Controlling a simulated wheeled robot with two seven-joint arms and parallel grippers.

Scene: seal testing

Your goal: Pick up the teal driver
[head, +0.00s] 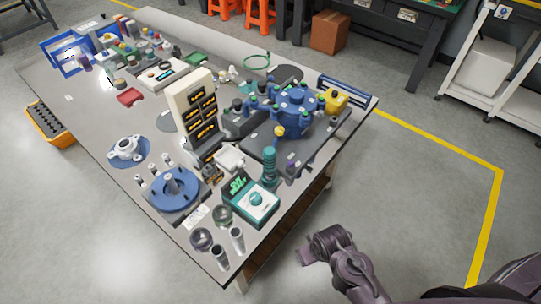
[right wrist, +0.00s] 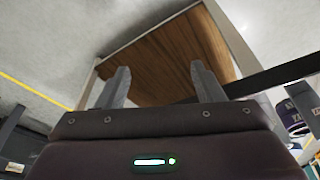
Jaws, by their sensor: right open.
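An upright teal ribbed object (head: 269,168), which looks like the teal driver, stands near the table's right edge, behind a teal box with a dial (head: 256,201). Its lower end is partly hidden by the box. My right gripper (head: 305,256) is off the table, beyond its right front edge, and apart from the driver. In the right wrist view my right gripper (right wrist: 162,85) has its two fingers wide apart with nothing between them. The driver cannot be made out there. My left gripper is not in view.
The table (head: 95,130) is crowded. A blue valve assembly (head: 297,108) stands behind the driver, and a tall cream rack (head: 190,108) is to its left. Metal cylinders (head: 237,240) stand at the front corner. In the wrist view a wooden panel (right wrist: 165,60) lies beyond the fingers.

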